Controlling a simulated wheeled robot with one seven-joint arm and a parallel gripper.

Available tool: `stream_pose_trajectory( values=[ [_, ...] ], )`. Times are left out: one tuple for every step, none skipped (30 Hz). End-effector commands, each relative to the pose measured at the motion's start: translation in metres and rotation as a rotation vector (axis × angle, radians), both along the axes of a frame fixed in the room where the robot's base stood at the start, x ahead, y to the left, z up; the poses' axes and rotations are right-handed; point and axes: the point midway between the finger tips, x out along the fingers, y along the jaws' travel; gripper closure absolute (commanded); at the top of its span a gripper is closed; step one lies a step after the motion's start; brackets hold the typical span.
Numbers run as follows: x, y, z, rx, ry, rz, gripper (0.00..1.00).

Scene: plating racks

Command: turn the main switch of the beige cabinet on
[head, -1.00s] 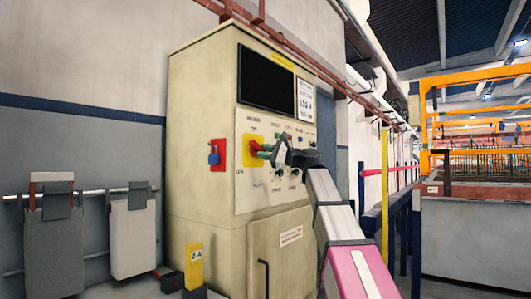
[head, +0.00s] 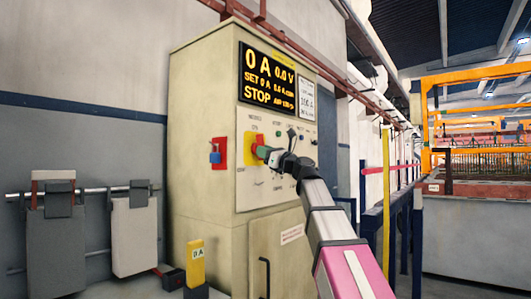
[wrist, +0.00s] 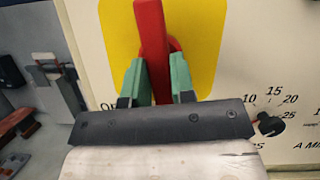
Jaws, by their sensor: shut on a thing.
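The beige cabinet (head: 205,140) stands against the wall in the head view. Its main switch, a red handle (wrist: 151,45) on a yellow plate (wrist: 112,25), stands upright in the wrist view. The yellow plate also shows in the head view (head: 249,143). My gripper (wrist: 153,80) has its green fingertips on both sides of the red handle and is shut on it. In the head view my gripper (head: 268,155) covers most of the handle. The cabinet's display (head: 268,80) is lit and reads 0 A, 0.0 V and STOP.
A red plate with a blue padlock (head: 214,155) is on the cabinet's left side. A black knob with a numbered scale (wrist: 269,124) is right of the switch. A yellow tag (head: 196,262) stands low in front of the cabinet. Grey panels (head: 55,240) hang on a rail at left.

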Motion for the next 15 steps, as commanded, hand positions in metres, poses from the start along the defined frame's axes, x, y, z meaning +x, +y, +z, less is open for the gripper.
stream_pose_trajectory(
  values=[
    [0.0045, 0.0045, 0.0077, 0.027, 0.020, 0.008, 1.00],
    [0.0046, 0.0047, 0.0077, 0.036, 0.032, 0.008, 1.00],
    [0.0046, 0.0050, 0.0079, 0.048, 0.048, 0.009, 1.00],
    [0.0047, 0.0050, 0.0080, 0.055, 0.058, 0.008, 1.00],
    [0.0048, 0.0050, 0.0081, 0.063, 0.068, 0.008, 1.00],
    [0.0051, 0.0051, 0.0084, 0.072, 0.078, 0.007, 1.00],
    [0.0052, 0.0050, 0.0085, 0.079, 0.086, 0.007, 1.00],
    [0.0052, 0.0051, 0.0086, 0.084, 0.093, 0.008, 1.00],
    [0.0053, 0.0051, 0.0088, 0.090, 0.101, 0.008, 1.00],
    [0.0055, 0.0052, 0.0090, 0.094, 0.106, 0.008, 1.00],
    [0.0055, 0.0051, 0.0091, 0.097, 0.110, 0.008, 1.00],
    [0.0057, 0.0051, 0.0093, 0.101, 0.114, 0.008, 1.00],
    [0.0060, 0.0050, 0.0093, 0.103, 0.117, 0.007, 1.00],
    [0.0060, 0.0050, 0.0095, 0.105, 0.120, 0.008, 1.00],
    [0.0062, 0.0050, 0.0096, 0.107, 0.121, 0.006, 1.00]
  ],
)
